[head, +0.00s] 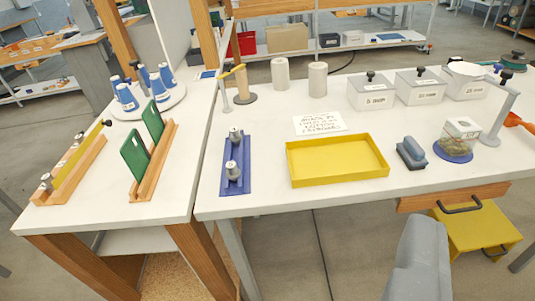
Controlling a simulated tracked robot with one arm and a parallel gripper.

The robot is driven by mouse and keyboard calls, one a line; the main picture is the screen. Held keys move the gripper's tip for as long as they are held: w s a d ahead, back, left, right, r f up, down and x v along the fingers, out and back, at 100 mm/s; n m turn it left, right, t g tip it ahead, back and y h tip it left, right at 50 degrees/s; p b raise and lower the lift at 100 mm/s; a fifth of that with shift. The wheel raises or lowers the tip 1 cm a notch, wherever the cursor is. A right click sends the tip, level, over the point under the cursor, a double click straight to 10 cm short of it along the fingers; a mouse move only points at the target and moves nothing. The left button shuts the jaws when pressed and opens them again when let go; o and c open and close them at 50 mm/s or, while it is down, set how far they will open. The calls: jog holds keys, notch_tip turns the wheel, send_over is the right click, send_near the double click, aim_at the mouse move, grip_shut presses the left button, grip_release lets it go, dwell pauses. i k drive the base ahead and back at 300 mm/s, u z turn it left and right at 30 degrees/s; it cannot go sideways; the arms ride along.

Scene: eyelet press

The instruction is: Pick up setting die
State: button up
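Two short silvery metal pieces with knobbed tops stand upright in a blue holder (236,188) on the white table; the nearer metal piece (232,171) and the farther metal piece (235,137) could be setting dies, but no label shows. Another small metal piece (47,181) sits at the near end of a wooden rack (68,185) on the left table. I cannot tell for sure which is the setting die. My gripper's fingers are not in view; only a grey part, apparently of my arm, rises at the bottom right, apart from these pieces.
A yellow tray (337,180) lies empty right of the blue holder. Green plates (136,154) stand in a wooden rack on the left table. Blue-labelled cones (126,97) stand on a round tray. White lidded boxes (420,88) line the back. A yellow step stool (478,228) stands below the table.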

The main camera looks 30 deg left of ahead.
aim_at(233, 173)
jog(key=u, duration=0.3)
jog(key=i, duration=0.9)
jog(key=u, duration=0.75)
